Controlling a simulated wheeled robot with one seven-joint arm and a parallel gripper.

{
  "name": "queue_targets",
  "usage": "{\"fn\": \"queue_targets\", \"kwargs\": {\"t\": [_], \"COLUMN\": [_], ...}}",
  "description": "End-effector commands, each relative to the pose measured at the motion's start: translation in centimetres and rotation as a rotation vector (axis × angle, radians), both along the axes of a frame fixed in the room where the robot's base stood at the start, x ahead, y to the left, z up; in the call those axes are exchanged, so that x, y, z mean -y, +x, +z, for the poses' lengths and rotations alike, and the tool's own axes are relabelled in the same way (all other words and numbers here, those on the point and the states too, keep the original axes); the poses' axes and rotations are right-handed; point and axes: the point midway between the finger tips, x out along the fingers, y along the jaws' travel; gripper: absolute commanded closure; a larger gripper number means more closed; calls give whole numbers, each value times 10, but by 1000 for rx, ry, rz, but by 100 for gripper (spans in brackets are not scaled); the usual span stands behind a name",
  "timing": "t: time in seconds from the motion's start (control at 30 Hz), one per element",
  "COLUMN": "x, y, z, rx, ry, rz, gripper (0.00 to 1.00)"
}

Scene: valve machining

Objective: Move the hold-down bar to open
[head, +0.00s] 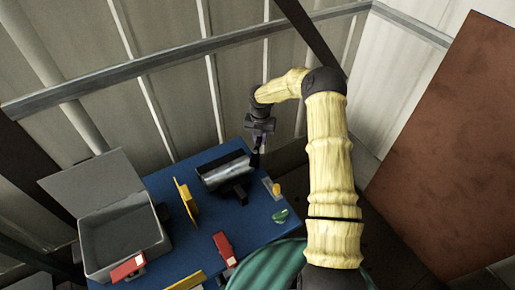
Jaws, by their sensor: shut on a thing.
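A dark fixture with a grey metallic top (224,170) sits near the far right part of the blue worktop. My gripper (257,149) points down at the right end of this fixture. It is shut on a small dark upright piece there, which I take to be the hold-down bar (255,161). The bar is small and dark, so its exact angle and its joint with the fixture cannot be made out. The fingertips are partly lost against the dark background.
The blue worktop (165,185) also carries a yellow plate (186,201), red blocks (224,248) (128,267), a small yellow piece (277,190) and a green piece (280,216). An open grey box (122,230) stands at left. A corrugated wall (180,100) rises behind.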

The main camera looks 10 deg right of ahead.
Motion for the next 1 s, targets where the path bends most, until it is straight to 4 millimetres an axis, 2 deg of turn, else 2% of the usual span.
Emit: {"fn": "queue_targets", "kwargs": {"t": [0.17,0.5,0.8,1.0], "x": [-10,-11,-30,-32], "y": [4,4,7,7], "z": [1,1,1,0], "rx": [-1,0,-2,-2], "ry": [2,1,2,2], "rz": [129,154,411,451], "gripper": [100,100,100,100]}}
